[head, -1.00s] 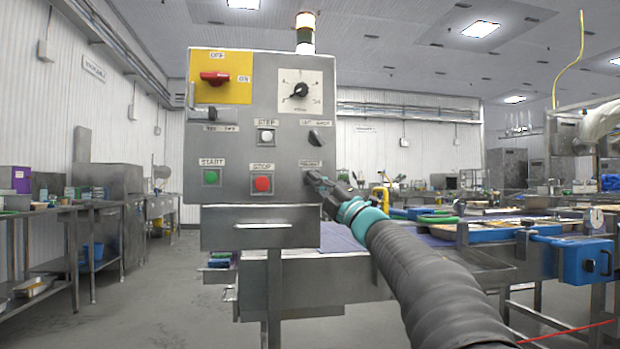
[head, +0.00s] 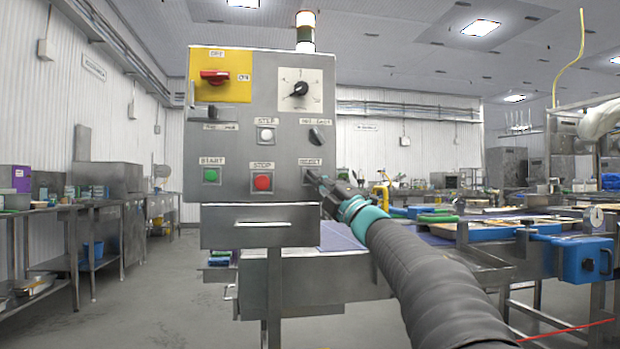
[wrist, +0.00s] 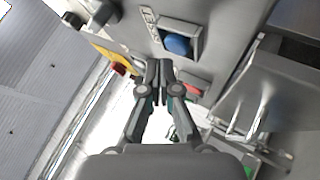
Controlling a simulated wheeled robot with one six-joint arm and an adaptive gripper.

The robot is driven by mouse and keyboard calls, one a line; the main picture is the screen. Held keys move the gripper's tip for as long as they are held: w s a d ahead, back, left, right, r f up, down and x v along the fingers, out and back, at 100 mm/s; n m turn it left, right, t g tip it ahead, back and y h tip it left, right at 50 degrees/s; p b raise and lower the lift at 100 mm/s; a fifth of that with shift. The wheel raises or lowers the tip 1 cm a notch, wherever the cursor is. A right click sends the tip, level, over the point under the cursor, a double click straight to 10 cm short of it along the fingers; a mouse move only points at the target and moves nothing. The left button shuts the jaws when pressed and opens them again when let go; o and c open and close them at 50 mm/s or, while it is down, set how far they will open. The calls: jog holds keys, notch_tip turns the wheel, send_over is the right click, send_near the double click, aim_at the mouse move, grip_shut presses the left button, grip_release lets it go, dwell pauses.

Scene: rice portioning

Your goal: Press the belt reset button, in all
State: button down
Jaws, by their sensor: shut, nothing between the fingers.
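The grey control panel (head: 235,135) stands left of centre in the head view. Its reset label (head: 311,162) sits at the lower right of the panel, and the button below it is hidden behind my fingertips. In the wrist view the blue reset button (wrist: 178,44) shows in a square recess. My gripper (head: 313,178) is shut and empty, reaching in from the right with its tips close to the reset spot. In the wrist view the shut fingertips (wrist: 159,66) lie just below and left of the blue button. I cannot tell whether they touch the panel.
A red stop button (head: 263,183) and green start button (head: 211,176) sit left of the reset spot. A black knob (head: 316,136) is just above it. A belt table with trays (head: 500,232) stands to the right. The floor at left is clear.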

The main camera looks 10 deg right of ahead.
jog(key=shift+w, duration=0.1)
jog(key=shift+w, duration=0.35)
jog(key=shift+w+p, duration=0.4)
jog(key=shift+w, duration=0.05)
dwell(0.9)
dwell(0.4)
jog(key=shift+s+f+b, duration=0.1)
jog(key=shift+s+b, duration=0.45)
jog(key=shift+s, duration=0.35)
